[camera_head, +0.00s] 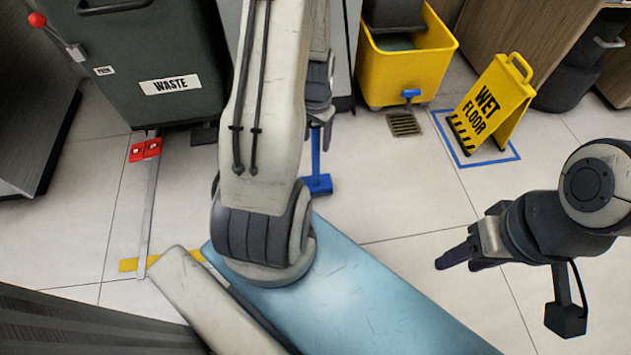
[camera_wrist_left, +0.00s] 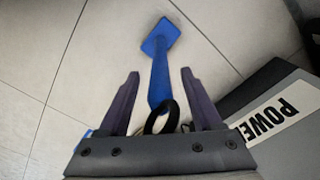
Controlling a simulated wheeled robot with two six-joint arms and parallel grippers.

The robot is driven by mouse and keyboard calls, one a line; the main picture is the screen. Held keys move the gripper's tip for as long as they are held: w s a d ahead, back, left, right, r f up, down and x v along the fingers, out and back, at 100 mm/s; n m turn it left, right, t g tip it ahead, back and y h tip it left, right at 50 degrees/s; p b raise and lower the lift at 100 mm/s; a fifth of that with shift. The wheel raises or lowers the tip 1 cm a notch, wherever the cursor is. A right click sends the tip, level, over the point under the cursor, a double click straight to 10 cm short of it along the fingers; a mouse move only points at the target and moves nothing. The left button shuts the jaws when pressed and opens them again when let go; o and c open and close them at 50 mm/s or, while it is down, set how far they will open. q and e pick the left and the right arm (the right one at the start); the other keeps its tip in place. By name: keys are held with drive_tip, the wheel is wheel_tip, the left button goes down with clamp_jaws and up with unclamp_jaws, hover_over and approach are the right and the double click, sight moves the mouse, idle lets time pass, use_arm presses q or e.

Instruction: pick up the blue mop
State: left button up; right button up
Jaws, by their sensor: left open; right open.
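The blue mop (camera_head: 318,185) stands on the tiled floor in front of the grey cabinet, with its flat blue head down. Part of it is hidden behind my left arm and gripper. In the left wrist view the mop (camera_wrist_left: 159,42) has its handle running between my two fingers toward a black ring near the palm. My left gripper (camera_head: 319,138) is open, with a finger on each side of the handle and visible gaps. It also shows in the left wrist view (camera_wrist_left: 160,75). My right gripper (camera_head: 449,262) is open over clear floor, away from the mop.
A yellow mop bucket (camera_head: 410,70) and a yellow wet-floor sign (camera_head: 492,105) stand right. A grey box marked POWER (camera_wrist_left: 260,110) is close beside the left gripper.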

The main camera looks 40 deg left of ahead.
sight(316, 127)
use_arm(q)
clamp_jaws()
drive_tip(key=shift+r, duration=0.2)
drive_tip(key=shift+r+p, duration=1.8)
drive_tip(key=shift+r, duration=0.2)
drive_tip(key=w+d+r+p, duration=0.4)
drive_tip(key=d+r+p, duration=0.2)
drive_tip(key=d, duration=0.5)
drive_tip(key=shift+r, duration=0.35)
